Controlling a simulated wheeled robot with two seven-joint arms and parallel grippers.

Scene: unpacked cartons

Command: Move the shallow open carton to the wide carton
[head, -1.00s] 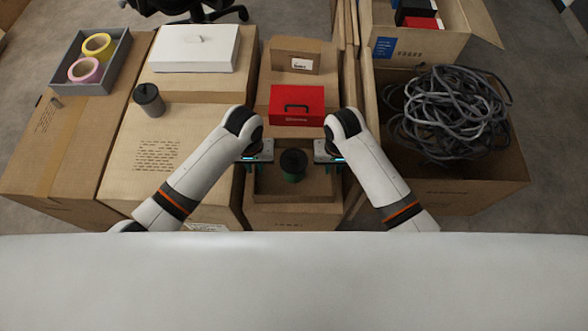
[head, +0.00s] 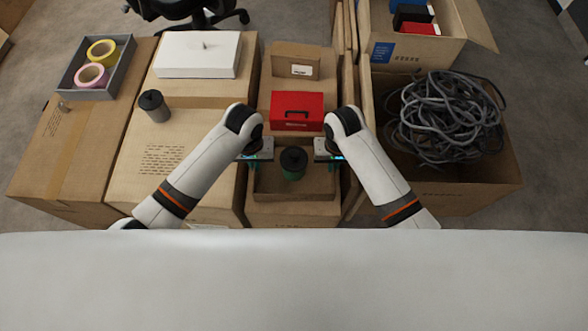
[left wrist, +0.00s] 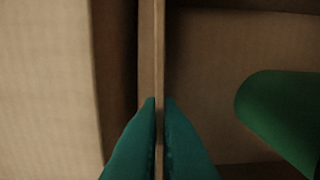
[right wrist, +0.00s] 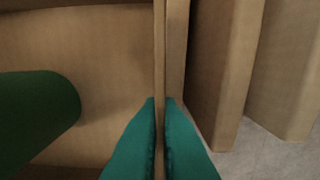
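The shallow open carton (head: 292,214) is at the centre front in the head view. A dark green cylinder with a black top (head: 293,163) stands inside it; its green side also shows in both wrist views. My left gripper (head: 254,160) is shut on the carton's left wall (left wrist: 158,60), with one finger on each side. My right gripper (head: 328,160) is shut on its right wall (right wrist: 160,60) in the same way. Any gap beneath the carton is hidden. The wide carton (head: 190,125) appears to be the large closed one to the left, with printed text on top.
A dark cup (head: 154,106) and a white box (head: 199,54) stand on the wide carton. A red box (head: 297,112) and small carton (head: 296,62) are behind the shallow carton. Far left is a grey tray (head: 118,72) with tape rolls. Right is an open carton (head: 445,197) with cable coils.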

